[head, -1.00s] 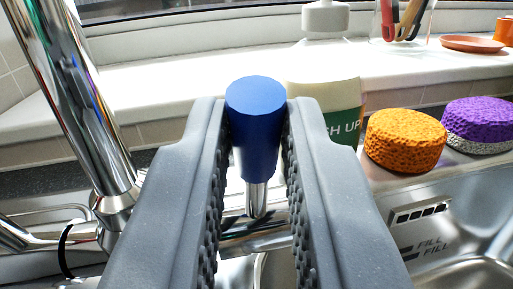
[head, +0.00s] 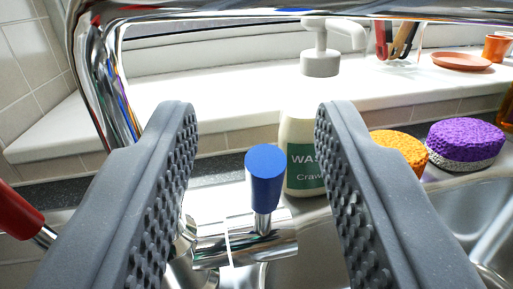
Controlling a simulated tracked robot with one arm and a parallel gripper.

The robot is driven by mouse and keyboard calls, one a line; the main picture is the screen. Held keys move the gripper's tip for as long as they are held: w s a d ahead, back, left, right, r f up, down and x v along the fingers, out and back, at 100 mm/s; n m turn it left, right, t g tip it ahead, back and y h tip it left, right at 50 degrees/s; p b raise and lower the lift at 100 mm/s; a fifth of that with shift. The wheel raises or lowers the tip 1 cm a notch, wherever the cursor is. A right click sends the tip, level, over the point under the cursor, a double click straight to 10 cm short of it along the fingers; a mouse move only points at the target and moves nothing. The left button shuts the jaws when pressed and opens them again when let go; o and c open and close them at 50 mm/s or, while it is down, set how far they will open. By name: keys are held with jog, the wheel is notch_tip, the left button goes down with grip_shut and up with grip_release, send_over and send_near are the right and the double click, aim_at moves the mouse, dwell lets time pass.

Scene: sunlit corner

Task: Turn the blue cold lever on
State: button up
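The blue cold lever (head: 264,178) stands upright on its short chrome stem, on the chrome tap body (head: 245,243). My gripper (head: 256,110) is open, with one finger well to the left of the lever and the other to its right. The lever shows beyond and between the fingers, with a clear gap on both sides, and nothing is held. The red lever (head: 18,210) is at the left edge, partly cut off. The chrome spout (head: 240,12) arches across the top of the view.
A soap bottle (head: 302,135) with a grey pump stands behind the lever, partly hidden by my right finger. Orange (head: 400,152) and purple (head: 466,142) sponges lie to the right, by the steel sink (head: 478,220). A terracotta saucer (head: 461,61) is on the sill.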

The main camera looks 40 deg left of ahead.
jog(key=s+a+r+v, duration=0.1)
jog(key=r+v, duration=0.1)
jog(key=v, duration=1.2)
jog(key=shift+s+r+p, duration=0.15)
jog(key=shift+r+p, duration=0.25)
